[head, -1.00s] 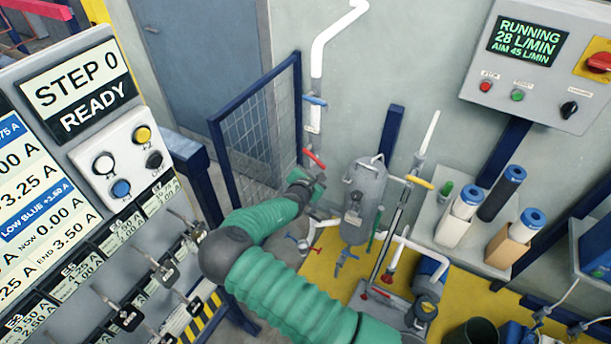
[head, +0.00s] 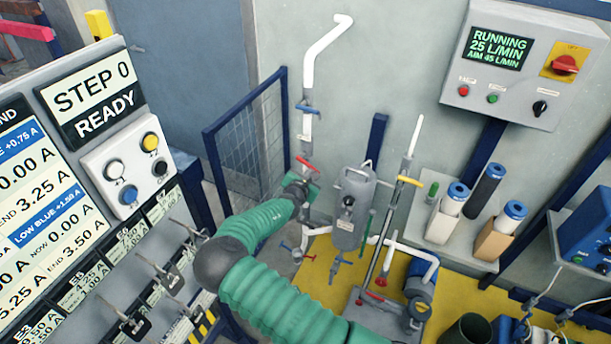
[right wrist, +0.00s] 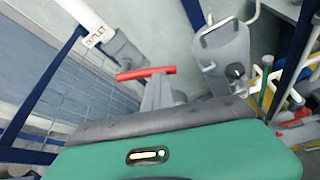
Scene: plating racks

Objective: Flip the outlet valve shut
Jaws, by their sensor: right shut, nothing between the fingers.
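The outlet valve's red lever (head: 307,166) sits on the white vertical pipe left of the grey filter vessel. It lies across the pipe line, sloping down to the right in the head view. In the right wrist view the red lever (right wrist: 145,73) shows just below a pipe label reading OUTLET (right wrist: 94,37). My right gripper (head: 304,183) is shut and empty, just below the lever. In the right wrist view its grey fingertips (right wrist: 163,90) are close under the lever; whether they touch cannot be told. My left gripper is out of view.
A blue-handled valve (head: 307,109) sits higher on the same pipe. The grey vessel (head: 353,210) and a yellow-handled valve (head: 409,181) stand to the right. A mesh guard (head: 250,145) is left. The panel (head: 520,65) reads RUNNING, 25 L/MIN, AIM 45.

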